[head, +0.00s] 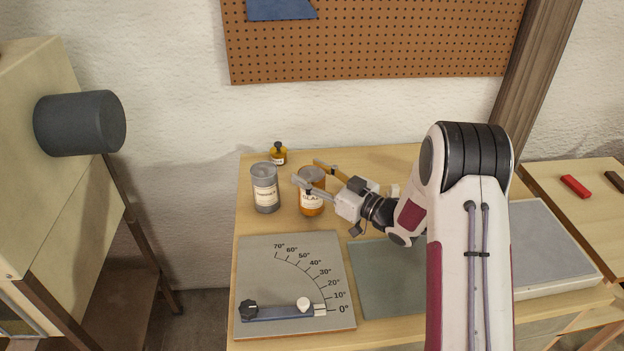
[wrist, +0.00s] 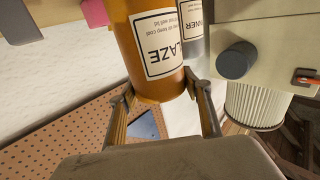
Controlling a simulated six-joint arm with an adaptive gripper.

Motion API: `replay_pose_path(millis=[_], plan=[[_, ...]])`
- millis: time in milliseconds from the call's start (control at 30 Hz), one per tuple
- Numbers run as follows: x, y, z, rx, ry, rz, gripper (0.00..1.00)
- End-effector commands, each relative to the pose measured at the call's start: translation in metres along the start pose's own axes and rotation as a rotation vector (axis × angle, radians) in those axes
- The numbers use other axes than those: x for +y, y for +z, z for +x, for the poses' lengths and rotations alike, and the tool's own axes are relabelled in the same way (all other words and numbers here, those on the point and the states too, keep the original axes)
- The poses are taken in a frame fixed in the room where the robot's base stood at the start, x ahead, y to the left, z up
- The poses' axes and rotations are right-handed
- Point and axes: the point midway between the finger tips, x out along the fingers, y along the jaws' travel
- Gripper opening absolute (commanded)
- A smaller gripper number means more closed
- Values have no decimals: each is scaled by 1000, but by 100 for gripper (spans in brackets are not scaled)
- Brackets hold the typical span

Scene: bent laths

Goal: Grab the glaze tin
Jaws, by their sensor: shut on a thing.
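The glaze tin (head: 312,207) is an orange can with a grey top and a white label, standing toward the back of the bench. In the wrist view the glaze tin (wrist: 158,60) fills the upper middle, its label reading GLAZE upside down. My gripper (head: 308,174) reaches it from the right, with one finger on each side of its upper part. In the wrist view my gripper (wrist: 160,92) is shut on the tin, a fingertip at each side. I cannot tell whether the tin still touches the bench.
A grey thinner tin (head: 265,190) stands close to the left. A small amber bottle (head: 278,156) stands behind. In front lie an angle board (head: 260,270) with a blue lath arm and a green-grey mat (head: 380,280). A grey cylinder (head: 80,124) juts out at far left.

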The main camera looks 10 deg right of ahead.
Motion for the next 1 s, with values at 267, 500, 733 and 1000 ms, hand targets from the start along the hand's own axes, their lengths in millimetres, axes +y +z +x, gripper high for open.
replay_pose_path(millis=[267,500,733,1000], plan=[[0,-36,0,5,-1,-4,0],[0,-65,0,5,-1,-4,0],[0,-81,0,5,-2,-2,0],[0,-83,0,3,-2,-1,0]])
